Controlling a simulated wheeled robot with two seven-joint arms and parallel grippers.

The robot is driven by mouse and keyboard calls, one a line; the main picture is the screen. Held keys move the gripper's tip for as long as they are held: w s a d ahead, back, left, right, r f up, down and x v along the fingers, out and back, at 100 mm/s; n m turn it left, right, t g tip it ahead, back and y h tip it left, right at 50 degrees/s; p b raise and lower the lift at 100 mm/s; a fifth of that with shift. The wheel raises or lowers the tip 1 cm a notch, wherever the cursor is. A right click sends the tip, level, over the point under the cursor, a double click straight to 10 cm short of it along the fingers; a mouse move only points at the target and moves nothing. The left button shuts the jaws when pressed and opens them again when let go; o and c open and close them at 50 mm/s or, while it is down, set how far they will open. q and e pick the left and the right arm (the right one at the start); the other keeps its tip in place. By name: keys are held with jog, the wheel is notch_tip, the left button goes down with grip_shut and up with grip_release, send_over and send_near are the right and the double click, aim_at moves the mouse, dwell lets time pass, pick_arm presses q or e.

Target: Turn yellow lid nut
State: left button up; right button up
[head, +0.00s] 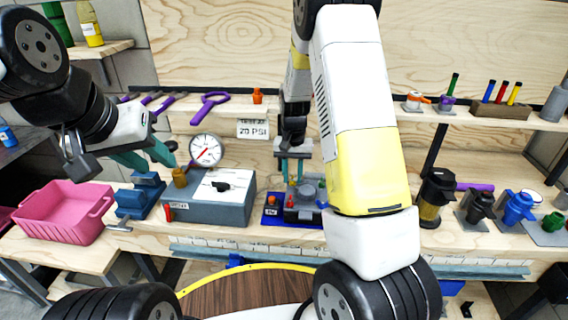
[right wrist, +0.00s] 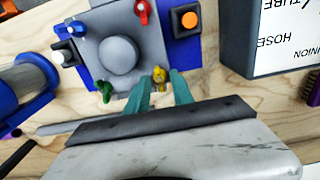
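The yellow lid nut (right wrist: 159,75) is small and sits at the lower edge of a grey lid fixture with a round dome (right wrist: 118,55). My right gripper (right wrist: 160,84) has its teal fingers apart, one on each side of the nut, with a narrow gap showing. In the head view my right gripper (head: 293,170) points down over the fixture (head: 304,200); the nut is hard to make out there. My left gripper (head: 150,157) is open and empty, left of the gauge and near a brass fitting (head: 179,177).
An orange button (right wrist: 189,19) lies close by. A grey test box (head: 210,197) with a gauge (head: 206,150) stands left, beyond it a pink basket (head: 65,212).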

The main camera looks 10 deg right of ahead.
jog(key=shift+r, duration=3.9)
jog(key=s+r+n+t+y, duration=0.1)
jog(key=s+r+n+t, duration=0.1)
jog(key=s+r, duration=0.7)
jog(key=s+a+r+n+t+y, duration=0.1)
jog(key=s+r+t, duration=0.3)
jog(key=s+r, duration=0.6)
jog(key=s, duration=0.5)
jog(key=shift+s+a+n, duration=0.25)
jog(key=shift+s+n, duration=0.15)
jog(key=shift+w, duration=0.15)
